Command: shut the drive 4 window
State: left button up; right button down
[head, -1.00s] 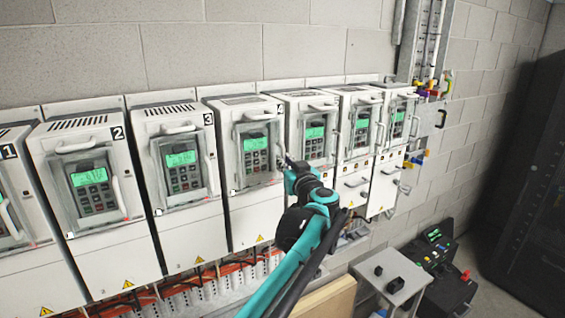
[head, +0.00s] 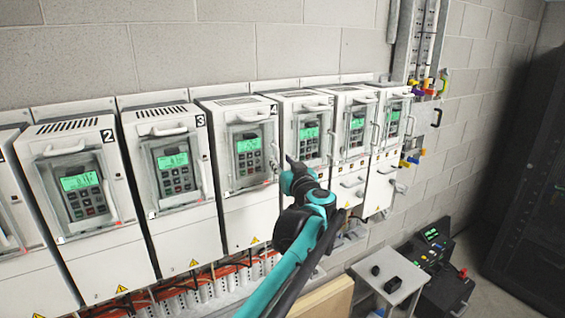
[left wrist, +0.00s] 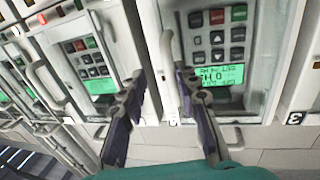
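Drive 4 (head: 251,205) is a white cabinet in the row, marked with a black 4. Its clear window (head: 248,152) covers a keypad and a lit green display. My left gripper (head: 289,161) is at the right edge of this window. In the left wrist view, which shows the drives upside down, drive 4's keypad panel (left wrist: 217,50) is right of centre. The window's pale upright handle (left wrist: 167,48) lies between the two dark fingertips (left wrist: 160,85), which stand apart. Whether they touch the handle or the window is slightly ajar, I cannot tell. My right gripper is out of view.
Drive 3 (head: 178,238) stands left of drive 4, and another drive (head: 308,130) stands close on its right. A small grey table (head: 400,275) with black items and a black case (head: 440,290) are at lower right. Orange cables (head: 200,283) run below.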

pick_arm(q)
jog(key=shift+s, duration=0.1)
jog(key=v, duration=1.1)
jog(key=shift+s, duration=0.35)
